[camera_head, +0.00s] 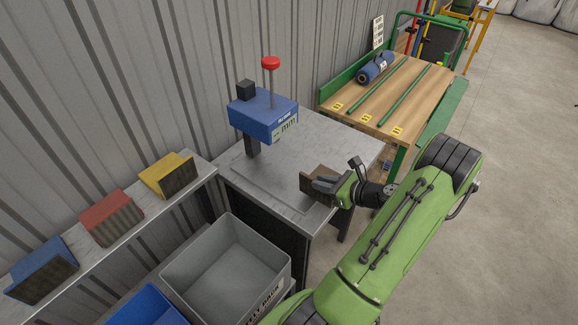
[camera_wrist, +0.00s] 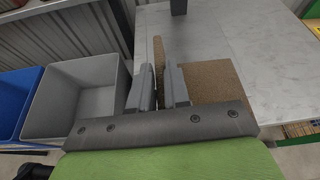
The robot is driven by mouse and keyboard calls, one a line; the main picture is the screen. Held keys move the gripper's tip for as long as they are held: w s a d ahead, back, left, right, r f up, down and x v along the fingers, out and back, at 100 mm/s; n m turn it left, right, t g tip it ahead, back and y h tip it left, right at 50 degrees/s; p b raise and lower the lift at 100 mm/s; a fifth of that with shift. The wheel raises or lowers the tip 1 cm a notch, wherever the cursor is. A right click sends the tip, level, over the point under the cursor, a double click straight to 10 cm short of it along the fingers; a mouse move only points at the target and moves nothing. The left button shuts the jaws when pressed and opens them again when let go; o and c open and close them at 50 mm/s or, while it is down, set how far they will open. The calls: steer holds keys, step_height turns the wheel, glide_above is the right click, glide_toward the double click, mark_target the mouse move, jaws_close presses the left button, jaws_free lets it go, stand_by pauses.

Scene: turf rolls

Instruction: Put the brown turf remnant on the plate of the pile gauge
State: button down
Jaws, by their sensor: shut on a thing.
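The brown turf remnant (camera_head: 320,171) is at my gripper (camera_head: 328,187), by the front right part of the grey table. In the wrist view, my gripper (camera_wrist: 158,92) is shut on an upright brown strip (camera_wrist: 158,55). A broad brown face (camera_wrist: 212,80) shows right of the fingers; it seems to be part of the same remnant, but the fingers hide the join. The pile gauge (camera_head: 262,118) has a blue head, a red knob and a dark post. Its thin grey plate (camera_head: 262,188) lies on the table, left of the remnant. I cannot tell whether the remnant touches the table.
A grey bin (camera_head: 215,262) and a blue bin (camera_head: 146,306) stand left of my arm. A wall shelf holds blue (camera_head: 42,265), red (camera_head: 108,215) and yellow (camera_head: 166,172) samples. A wooden bench (camera_head: 375,105) with a blue roll (camera_head: 376,67) stands behind the table.

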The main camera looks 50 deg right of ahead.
steer(key=w+r+b+x, duration=0.1)
steer(key=r+x, duration=0.1)
steer(key=x, duration=1.6)
steer(key=shift+r, duration=0.3)
steer(key=c, duration=1.1)
jaws_free()
steer(key=shift+r, duration=0.1)
